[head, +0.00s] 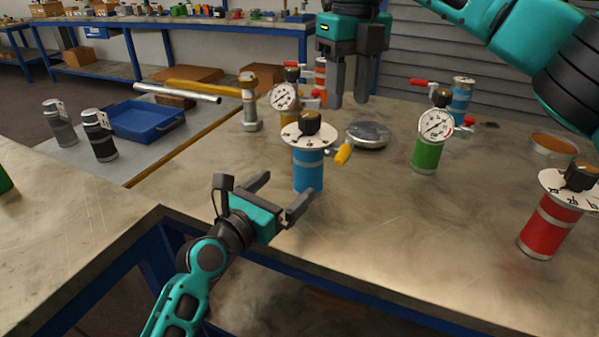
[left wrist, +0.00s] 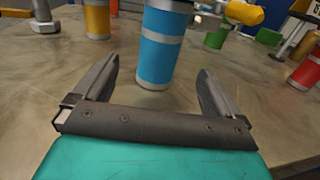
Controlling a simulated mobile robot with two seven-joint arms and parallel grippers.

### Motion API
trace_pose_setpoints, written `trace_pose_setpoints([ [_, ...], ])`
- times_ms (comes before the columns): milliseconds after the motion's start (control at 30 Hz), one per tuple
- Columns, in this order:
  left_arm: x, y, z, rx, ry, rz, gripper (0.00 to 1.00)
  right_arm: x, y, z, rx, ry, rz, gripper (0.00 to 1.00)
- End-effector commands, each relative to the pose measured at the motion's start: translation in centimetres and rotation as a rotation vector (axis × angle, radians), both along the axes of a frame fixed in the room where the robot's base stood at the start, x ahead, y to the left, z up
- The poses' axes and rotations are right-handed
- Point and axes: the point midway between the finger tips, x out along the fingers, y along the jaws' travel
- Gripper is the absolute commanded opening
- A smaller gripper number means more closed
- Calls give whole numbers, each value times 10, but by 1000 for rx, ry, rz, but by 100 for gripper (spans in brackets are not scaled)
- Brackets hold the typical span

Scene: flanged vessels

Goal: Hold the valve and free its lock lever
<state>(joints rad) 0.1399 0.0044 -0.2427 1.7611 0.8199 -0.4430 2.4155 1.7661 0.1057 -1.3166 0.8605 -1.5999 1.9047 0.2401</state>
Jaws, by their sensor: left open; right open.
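The blue valve body (head: 308,172) stands upright on the metal table, topped by a white marked disc (head: 296,140) and a black knob (head: 310,122). A yellow-gripped lever (head: 342,155) sticks out on its right. My left gripper (head: 279,196) is open and empty, low in front of the valve, its fingers pointing toward it. In the left wrist view the blue body (left wrist: 157,52) stands just beyond the gap between the fingertips, apparently apart from them; its top is cut off. My right gripper (head: 349,100) is open and empty, pointing down above and behind the valve.
A green gauge vessel (head: 424,155) and a red dial-topped vessel (head: 549,228) stand to the right. A round metal lid (head: 368,135) lies behind the valve. A gauge vessel (head: 284,98) and metal post (head: 249,108) stand behind left. The table's front edge is close.

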Motion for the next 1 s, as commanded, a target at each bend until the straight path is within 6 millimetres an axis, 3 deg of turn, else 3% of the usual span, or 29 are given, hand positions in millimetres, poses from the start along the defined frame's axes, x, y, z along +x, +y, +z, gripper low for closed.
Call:
trace_pose_setpoints([
  [500, 73, -46, 1, 4, -3, -1, 98, 0, 0, 0, 0, 0, 0, 43],
  [733, 88, -55, 1, 4, -3, 0, 98, 0, 0, 0, 0, 0, 0, 43],
  [1000, 91, -57, 0, 3, -2, 0, 98, 0, 0, 0, 0, 0, 0, 43],
])
